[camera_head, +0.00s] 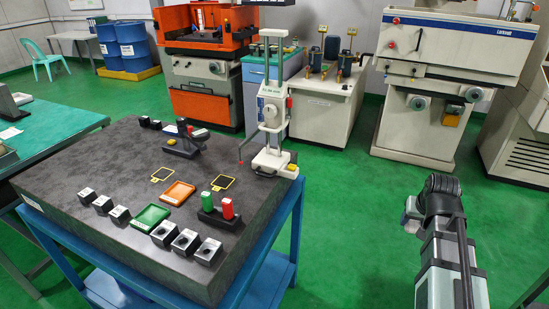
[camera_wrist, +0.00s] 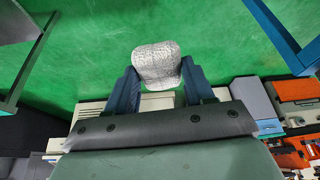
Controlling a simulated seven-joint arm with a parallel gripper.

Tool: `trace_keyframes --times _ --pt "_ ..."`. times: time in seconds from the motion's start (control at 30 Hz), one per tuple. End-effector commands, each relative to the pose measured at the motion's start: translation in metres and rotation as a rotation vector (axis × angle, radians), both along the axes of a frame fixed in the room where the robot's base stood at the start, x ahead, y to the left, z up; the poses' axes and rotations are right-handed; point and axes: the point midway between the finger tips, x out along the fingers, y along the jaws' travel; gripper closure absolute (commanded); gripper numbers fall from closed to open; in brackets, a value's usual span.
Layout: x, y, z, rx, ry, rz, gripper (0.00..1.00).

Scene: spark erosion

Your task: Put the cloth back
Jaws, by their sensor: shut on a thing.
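The cloth (camera_wrist: 157,66) is a light grey, wrinkled, folded bundle in the wrist view. My gripper (camera_wrist: 158,78) is shut on it, with one blue finger at each side. The cloth stands out past the fingertips, over green floor. In the head view my arm comes up at the lower right, and my gripper (camera_head: 411,214) shows small at its left side, over open floor and well right of the table. The cloth cannot be told clearly from the gripper there.
A dark stone table (camera_head: 95,165) on a blue frame bears a green tray (camera_head: 151,217), an orange tray (camera_head: 178,193), several black blocks, two yellow-edged frames and a tall white stand (camera_head: 271,105). Machines line the back. A teal bench (camera_head: 50,133) stands at left. Floor between table and arm is clear.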

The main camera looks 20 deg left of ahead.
Motion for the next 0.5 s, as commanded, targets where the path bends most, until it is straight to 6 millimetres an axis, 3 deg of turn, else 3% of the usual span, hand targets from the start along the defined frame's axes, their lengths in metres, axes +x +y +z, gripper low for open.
trace_keyframes --times 0.27,0.5 --pt "0.029 0.064 0.05 0.001 -0.004 0.153 0.72" --pt "0.045 0.148 0.115 0.0 -0.004 0.335 0.72"
